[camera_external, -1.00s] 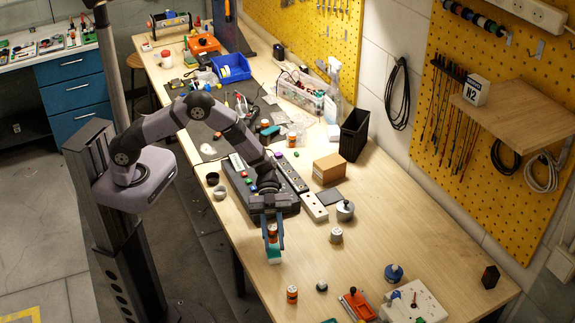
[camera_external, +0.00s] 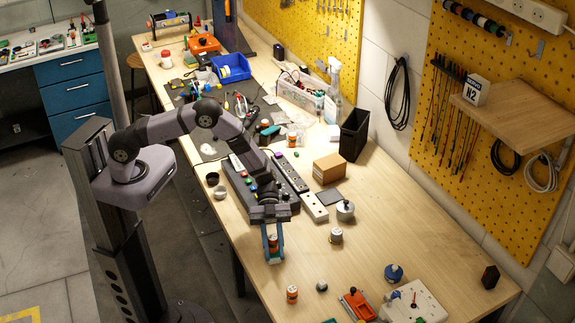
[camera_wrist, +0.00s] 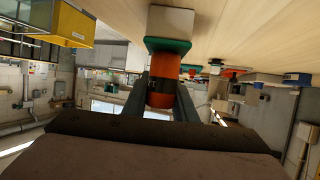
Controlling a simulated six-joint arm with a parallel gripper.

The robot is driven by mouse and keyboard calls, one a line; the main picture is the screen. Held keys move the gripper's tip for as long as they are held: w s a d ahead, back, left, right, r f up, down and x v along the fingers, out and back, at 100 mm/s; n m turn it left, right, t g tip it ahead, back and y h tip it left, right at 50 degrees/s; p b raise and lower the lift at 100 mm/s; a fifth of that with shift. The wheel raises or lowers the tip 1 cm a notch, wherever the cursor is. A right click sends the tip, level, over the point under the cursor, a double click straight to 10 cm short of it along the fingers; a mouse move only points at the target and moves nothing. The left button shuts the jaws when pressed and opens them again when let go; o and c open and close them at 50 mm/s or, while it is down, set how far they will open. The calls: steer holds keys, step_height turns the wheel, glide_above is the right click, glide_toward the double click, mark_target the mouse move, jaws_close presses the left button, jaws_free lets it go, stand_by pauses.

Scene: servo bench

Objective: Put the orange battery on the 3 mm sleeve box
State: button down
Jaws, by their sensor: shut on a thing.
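My gripper (camera_external: 273,257) is shut on the orange battery (camera_external: 273,243), low over the front-left part of the bench. In the wrist view the battery (camera_wrist: 162,88) stands between the two fingers, with a dark band around its middle. Its far end meets the green top of a small white box (camera_wrist: 170,20), which looks like the sleeve box and sits on the bench. They appear lined up, but I cannot tell whether the box bears the battery. In the external view the fingers mostly hide the box.
Another orange-and-dark cylinder (camera_external: 292,294) and a small dark-and-grey item (camera_external: 321,285) stand nearby.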

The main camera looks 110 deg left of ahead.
mark_target(273, 235)
steer(key=c, duration=1.4)
jaws_free()
steer(key=shift+f, duration=0.1)
steer(key=shift+c, duration=0.2)
steer(key=shift+r, duration=0.25)
steer(key=shift+s+a, duration=0.1)
steer(key=shift+a, duration=0.2)
steer(key=b+v, duration=0.5)
steer(key=v, duration=0.6)
steer(key=shift+r, duration=0.25)
